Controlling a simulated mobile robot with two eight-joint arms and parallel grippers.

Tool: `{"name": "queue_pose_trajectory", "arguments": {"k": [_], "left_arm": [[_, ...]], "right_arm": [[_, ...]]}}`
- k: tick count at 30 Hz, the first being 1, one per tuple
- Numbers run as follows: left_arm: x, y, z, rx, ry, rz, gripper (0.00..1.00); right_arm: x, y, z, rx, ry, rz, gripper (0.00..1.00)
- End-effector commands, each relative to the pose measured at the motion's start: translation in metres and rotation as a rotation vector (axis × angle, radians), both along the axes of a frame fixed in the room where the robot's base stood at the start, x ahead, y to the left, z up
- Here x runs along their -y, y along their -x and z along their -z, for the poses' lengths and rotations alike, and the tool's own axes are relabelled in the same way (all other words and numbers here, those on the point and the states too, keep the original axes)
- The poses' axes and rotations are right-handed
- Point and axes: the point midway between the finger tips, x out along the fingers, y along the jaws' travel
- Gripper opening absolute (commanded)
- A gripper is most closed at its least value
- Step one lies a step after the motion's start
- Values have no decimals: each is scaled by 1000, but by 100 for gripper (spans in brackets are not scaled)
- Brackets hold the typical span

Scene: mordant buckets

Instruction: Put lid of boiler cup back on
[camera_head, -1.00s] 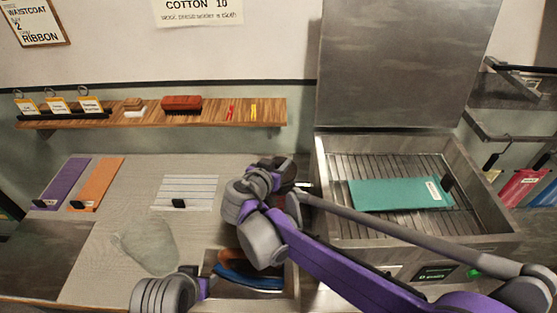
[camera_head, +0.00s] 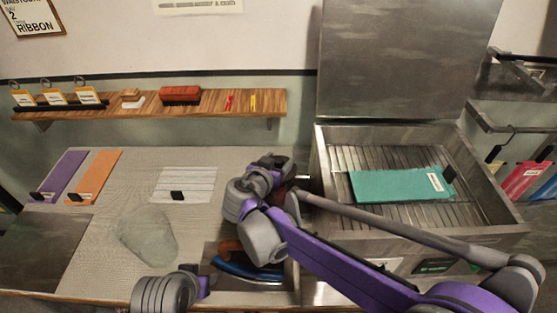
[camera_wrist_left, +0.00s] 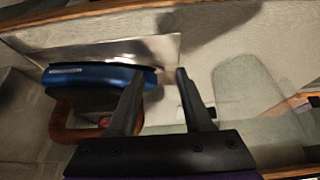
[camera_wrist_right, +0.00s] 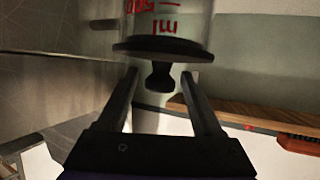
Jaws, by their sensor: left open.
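In the right wrist view a clear glass cup (camera_wrist_right: 180,12) with red volume marks appears upside down. A dark round lid (camera_wrist_right: 162,49) with a short knob (camera_wrist_right: 161,76) lies across it; I cannot tell whether it is seated on the rim. My right gripper (camera_wrist_right: 160,74) is open, its fingers on either side of the knob with gaps showing. In the head view my right gripper (camera_head: 272,170) is beside the steel basin, and the arm hides most of the cup and lid. My left gripper (camera_wrist_left: 159,73) is open and empty, close to a blue tool (camera_wrist_left: 95,76).
A steel basin (camera_head: 500,215) holding a teal cloth (camera_head: 395,185) stands at right. A recess at the front holds blue and brown items (camera_head: 245,268). A wooden shelf (camera_head: 220,103) carries a red brush (camera_head: 180,95). Purple (camera_head: 58,177) and orange (camera_head: 94,176) strips lie left on the counter.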

Motion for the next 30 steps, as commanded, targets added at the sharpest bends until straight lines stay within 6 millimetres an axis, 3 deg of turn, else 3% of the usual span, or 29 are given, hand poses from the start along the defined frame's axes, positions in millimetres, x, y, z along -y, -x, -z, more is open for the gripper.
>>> {"name": "queue_pose_trajectory", "arguments": {"k": [13, 24, 30], "left_arm": [[0, 0, 1, 0, 0, 0, 50], [0, 1, 3, -3, 0, 0, 50], [0, 2, 4, -3, 0, 0, 50]], "right_arm": [[-4, 8, -4, -1, 0, -2, 75], [-28, 70, -30, -1, 0, -4, 75], [-36, 89, -40, 0, -1, -2, 75]]}}
